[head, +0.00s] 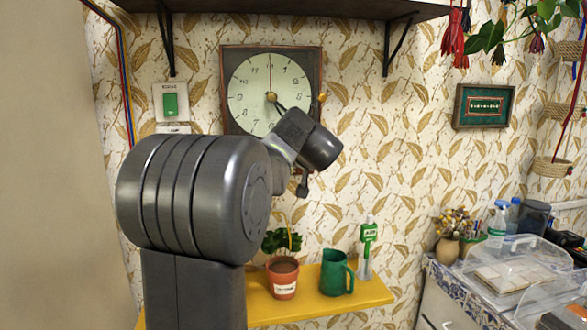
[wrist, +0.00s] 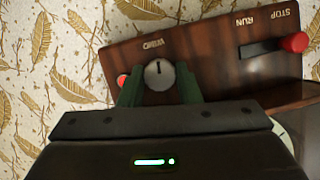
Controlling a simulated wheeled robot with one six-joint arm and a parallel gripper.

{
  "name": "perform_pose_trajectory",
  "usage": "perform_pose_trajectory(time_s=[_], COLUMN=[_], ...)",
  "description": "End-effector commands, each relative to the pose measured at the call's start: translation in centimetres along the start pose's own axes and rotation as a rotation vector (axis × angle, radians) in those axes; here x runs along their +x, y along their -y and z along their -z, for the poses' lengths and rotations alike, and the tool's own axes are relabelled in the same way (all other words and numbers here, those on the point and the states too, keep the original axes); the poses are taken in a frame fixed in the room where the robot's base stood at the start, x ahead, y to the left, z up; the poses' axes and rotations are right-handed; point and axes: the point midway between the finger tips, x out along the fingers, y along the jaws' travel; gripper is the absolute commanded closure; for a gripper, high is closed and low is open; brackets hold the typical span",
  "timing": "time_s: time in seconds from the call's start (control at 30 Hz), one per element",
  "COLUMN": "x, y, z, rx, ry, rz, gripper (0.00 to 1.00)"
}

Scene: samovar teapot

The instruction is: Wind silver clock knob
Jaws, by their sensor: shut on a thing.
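The wall clock (head: 247,62) has a dark wooden case and a pale round dial, and hangs on the wall behind my arm. In the wrist view, its wooden side panel (wrist: 205,50) looks upside down. The silver knob (wrist: 158,72), with a dark mark on its face, sits beside the word WIND. My gripper (wrist: 160,88) has a green finger on each side of the knob and is shut on it. The palm hides the lower part of the panel. In the head view my arm hides the clock's lower right, and I cannot make out the fingers there.
A red-tipped lever (wrist: 294,42) sits by the STOP and RUN labels on the same panel. A small red part (wrist: 123,80) shows beside one finger. A dark shelf (head: 290,8) is above the clock. A yellow shelf (head: 318,302) below holds a potted plant (head: 283,278) and green jug (head: 335,273).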

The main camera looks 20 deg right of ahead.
Motion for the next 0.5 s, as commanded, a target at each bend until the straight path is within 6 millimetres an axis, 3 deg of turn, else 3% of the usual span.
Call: perform_pose_trajectory(time_s=[0.5], x=[0.15], y=[-0.51], z=[-0.39], rx=[0.454], ry=[0.003], rz=[0.185], gripper=[0.92])
